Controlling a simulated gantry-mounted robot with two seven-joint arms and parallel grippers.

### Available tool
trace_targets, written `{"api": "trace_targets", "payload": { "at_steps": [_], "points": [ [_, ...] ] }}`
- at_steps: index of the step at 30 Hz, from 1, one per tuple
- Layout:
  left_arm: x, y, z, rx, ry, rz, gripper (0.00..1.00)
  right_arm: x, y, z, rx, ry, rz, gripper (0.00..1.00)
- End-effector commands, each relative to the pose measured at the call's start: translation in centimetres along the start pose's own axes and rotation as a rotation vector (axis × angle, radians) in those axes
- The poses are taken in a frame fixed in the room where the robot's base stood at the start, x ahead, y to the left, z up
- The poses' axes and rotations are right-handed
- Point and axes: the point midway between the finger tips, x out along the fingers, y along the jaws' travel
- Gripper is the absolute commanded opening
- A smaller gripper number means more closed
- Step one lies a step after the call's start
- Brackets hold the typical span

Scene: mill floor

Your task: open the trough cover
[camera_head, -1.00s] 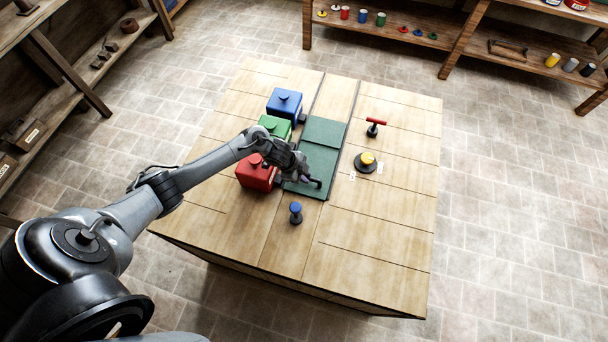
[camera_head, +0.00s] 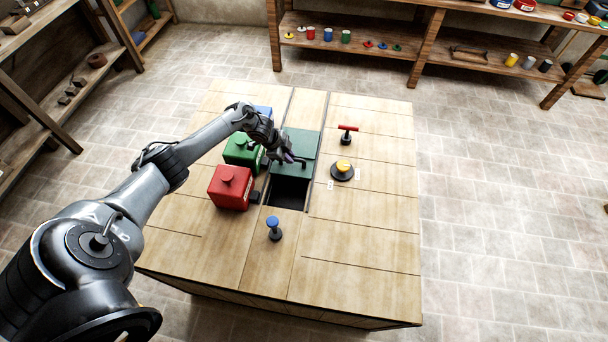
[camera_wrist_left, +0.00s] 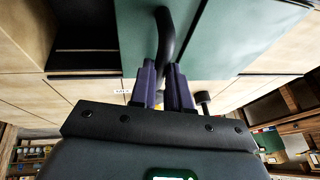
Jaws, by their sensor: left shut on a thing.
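The green trough cover (camera_head: 302,145) lies flat in its channel on the wooden table and is slid toward the far end. The dark trough opening (camera_head: 289,193) is uncovered on the near side. It also shows in the left wrist view (camera_wrist_left: 85,30). My left gripper (camera_head: 291,159) is shut on the cover's black handle (camera_head: 303,164). In the left wrist view the purple fingers (camera_wrist_left: 163,78) sit on both sides of the curved handle (camera_wrist_left: 165,38). My right gripper is not in view.
Red (camera_head: 230,187), green (camera_head: 243,150) and partly hidden blue (camera_head: 263,112) boxes stand left of the channel. A blue knob (camera_head: 274,227) is in front, a yellow knob (camera_head: 343,167) and a red-handled piece (camera_head: 347,132) right. The table's right front is clear.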

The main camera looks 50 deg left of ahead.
Motion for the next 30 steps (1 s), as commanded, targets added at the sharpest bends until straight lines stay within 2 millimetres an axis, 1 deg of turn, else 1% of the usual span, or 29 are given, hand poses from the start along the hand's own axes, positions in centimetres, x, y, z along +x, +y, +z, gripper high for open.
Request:
{"api": "trace_targets", "payload": {
  "at_steps": [2,10,11,15,25,30],
  "points": [
    [0.0,-0.2,0.5,-0.006,-0.002,0.0,0.0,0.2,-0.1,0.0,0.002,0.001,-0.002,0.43],
    [-0.1,-0.2,0.3,-0.006,0.001,0.001,0.0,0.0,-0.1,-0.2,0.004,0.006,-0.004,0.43],
    [-0.1,-0.2,0.3,-0.006,0.001,0.001,0.21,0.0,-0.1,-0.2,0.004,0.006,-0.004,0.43],
    [-0.1,-0.2,0.3,-0.006,0.001,0.001,0.42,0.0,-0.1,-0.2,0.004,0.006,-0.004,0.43],
    [-0.3,-0.2,0.3,-0.005,0.001,0.0,0.42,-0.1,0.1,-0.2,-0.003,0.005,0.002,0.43],
    [-1.9,-0.3,0.3,-0.003,0.0,-0.001,0.42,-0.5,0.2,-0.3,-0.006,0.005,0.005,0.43]
  ]
}}
